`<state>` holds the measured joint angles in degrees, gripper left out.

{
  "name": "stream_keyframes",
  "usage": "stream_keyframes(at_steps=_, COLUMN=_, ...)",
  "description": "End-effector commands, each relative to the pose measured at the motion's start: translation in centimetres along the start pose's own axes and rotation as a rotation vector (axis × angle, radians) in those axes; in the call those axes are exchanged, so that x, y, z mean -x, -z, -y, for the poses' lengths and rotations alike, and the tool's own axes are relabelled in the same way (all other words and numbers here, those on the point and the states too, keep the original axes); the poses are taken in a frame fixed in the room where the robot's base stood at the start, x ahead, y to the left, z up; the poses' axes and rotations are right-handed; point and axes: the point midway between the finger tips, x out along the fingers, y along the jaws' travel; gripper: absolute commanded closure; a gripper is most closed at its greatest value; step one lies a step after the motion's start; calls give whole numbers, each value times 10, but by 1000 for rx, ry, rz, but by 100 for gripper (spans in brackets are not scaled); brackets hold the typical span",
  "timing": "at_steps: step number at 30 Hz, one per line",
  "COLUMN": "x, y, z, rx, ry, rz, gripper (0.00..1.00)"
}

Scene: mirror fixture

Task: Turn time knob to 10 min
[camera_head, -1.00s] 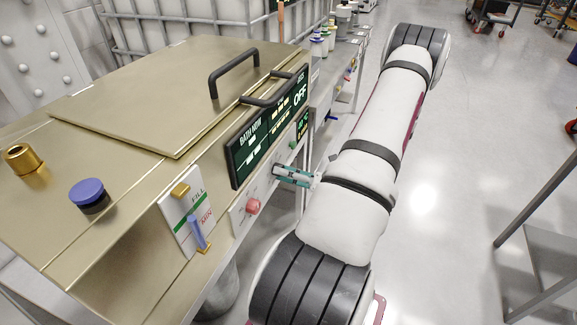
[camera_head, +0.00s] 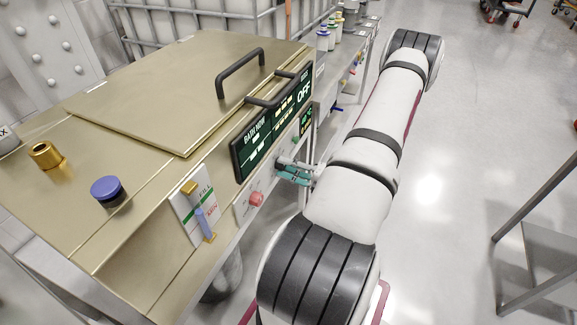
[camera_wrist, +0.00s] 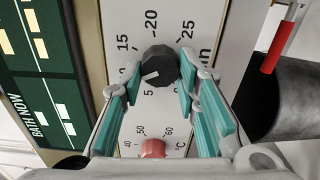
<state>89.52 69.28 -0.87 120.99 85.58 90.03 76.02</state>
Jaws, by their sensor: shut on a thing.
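The black time knob (camera_wrist: 157,66) sits on a white dial plate marked 5, 15, 20 and 25 in the wrist view. Its white pointer mark faces lower left, near the 5 side; I cannot read the exact setting. The area between 5 and 15 is partly covered by a finger. My gripper (camera_wrist: 160,76) has teal-padded fingers on both sides of the knob and is shut on it. In the head view my gripper (camera_head: 287,168) is at the bath's front panel and hides the time knob.
A red temperature knob (camera_wrist: 152,148) lies below the time knob; it also shows in the head view (camera_head: 256,199). A dark display (camera_head: 270,125) reads BATH NOW and OFF. The brass-coloured bath has a black lid handle (camera_head: 240,72). Open floor lies right of my arm.

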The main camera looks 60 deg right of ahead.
Motion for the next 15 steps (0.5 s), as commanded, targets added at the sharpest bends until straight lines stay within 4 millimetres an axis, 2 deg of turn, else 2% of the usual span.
stream_keyframes(at_steps=14, x=0, y=-1, z=1, rx=-15, ry=3, rz=2, gripper=99)
stream_keyframes(at_steps=15, x=0, y=-1, z=1, rx=-14, ry=3, rz=2, gripper=69)
